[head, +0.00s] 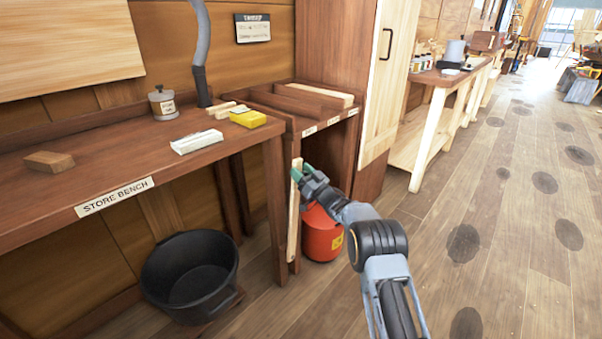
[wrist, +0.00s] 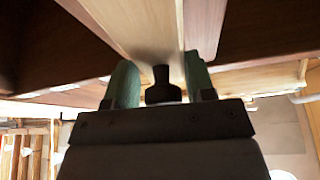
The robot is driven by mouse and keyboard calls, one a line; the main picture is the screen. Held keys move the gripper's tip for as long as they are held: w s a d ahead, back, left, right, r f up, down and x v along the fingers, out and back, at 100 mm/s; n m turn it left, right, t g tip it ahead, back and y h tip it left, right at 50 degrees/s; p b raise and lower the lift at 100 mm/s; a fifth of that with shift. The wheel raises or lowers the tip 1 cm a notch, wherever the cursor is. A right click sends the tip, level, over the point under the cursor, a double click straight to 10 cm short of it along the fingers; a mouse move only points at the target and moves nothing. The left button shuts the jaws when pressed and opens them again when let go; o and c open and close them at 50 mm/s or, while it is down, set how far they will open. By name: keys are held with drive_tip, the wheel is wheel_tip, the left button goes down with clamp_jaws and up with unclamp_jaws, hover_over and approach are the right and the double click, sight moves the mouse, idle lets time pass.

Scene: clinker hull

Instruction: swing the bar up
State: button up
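The bar (head: 294,215) is a narrow strip of pale wood. In the head view it stands nearly upright at the front of the low rack beside the store bench. My gripper (head: 305,172), with green fingers, is at the bar's upper part and covers some of it. In the wrist view the pale bar (wrist: 145,25) runs up from between the fingertips of my gripper (wrist: 161,85). The fingers are apart, with a dark knob-like piece (wrist: 162,84) between them and gaps at its sides. I cannot tell whether that piece belongs to the bar.
A red canister (head: 321,234) stands under the rack, close behind my gripper. The rack (head: 335,115) holds pale boards. The store bench (head: 95,180) is at left, with a black tub (head: 190,275) below. A pale cabinet door (head: 388,85) is behind. The floor at right is open.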

drive_tip(key=shift+o, duration=1)
drive_tip(key=shift+w+d+f, duration=0.1)
drive_tip(key=shift+w+d, duration=0.05)
drive_tip(key=p+v, duration=0.3)
drive_tip(key=v, duration=1)
drive_tip(key=shift+s+d+f, duration=0.2)
drive_tip(key=shift+s, duration=0.1)
